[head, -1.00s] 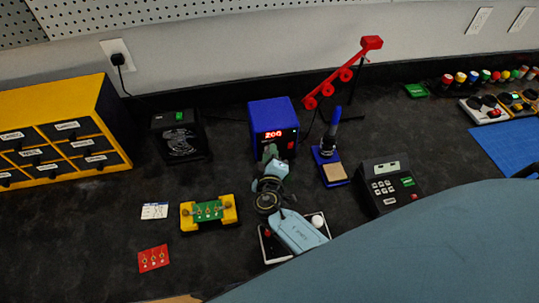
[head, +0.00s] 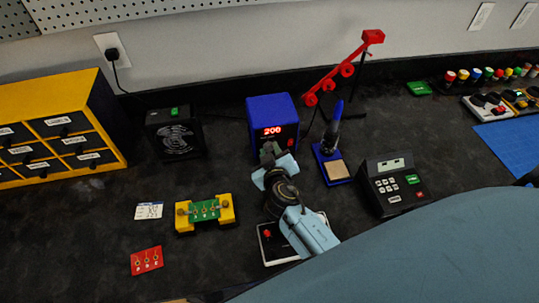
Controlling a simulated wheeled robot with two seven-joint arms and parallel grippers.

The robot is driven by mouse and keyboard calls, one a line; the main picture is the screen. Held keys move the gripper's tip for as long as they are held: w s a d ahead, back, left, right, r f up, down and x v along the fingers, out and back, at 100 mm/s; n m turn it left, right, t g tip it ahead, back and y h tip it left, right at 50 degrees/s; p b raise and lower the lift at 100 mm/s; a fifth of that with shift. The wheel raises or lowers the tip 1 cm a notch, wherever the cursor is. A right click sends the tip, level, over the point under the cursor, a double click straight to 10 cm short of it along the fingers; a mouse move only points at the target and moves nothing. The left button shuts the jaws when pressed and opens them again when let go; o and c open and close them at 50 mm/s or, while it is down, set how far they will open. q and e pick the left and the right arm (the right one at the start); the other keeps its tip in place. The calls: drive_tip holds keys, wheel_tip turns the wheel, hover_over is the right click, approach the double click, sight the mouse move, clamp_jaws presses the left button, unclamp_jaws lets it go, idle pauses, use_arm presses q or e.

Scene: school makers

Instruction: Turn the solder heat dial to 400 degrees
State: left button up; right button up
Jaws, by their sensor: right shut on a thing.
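The blue and black solder station (head: 270,110) stands at the back middle of the bench. Its red display (head: 272,131) reads 200. My right gripper (head: 268,152) is at the lower front of the station, below the display, shut on the solder heat dial. The gripper and wrist hide the dial, so its pointer cannot be seen. My left gripper is not in view.
A soldering iron stand (head: 331,165) is right of the station, and a black keypad device (head: 392,183) is farther right. A black fan box (head: 175,133) is left. A green board in a yellow holder (head: 205,213) and a control box (head: 268,238) are nearer.

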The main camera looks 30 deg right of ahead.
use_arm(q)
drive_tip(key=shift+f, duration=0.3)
use_arm(e)
drive_tip(key=shift+d+m+y, duration=0.15)
drive_tip(key=shift+m+y, duration=0.45)
drive_tip(key=shift+m, duration=0.5)
drive_tip(key=o, duration=0.7)
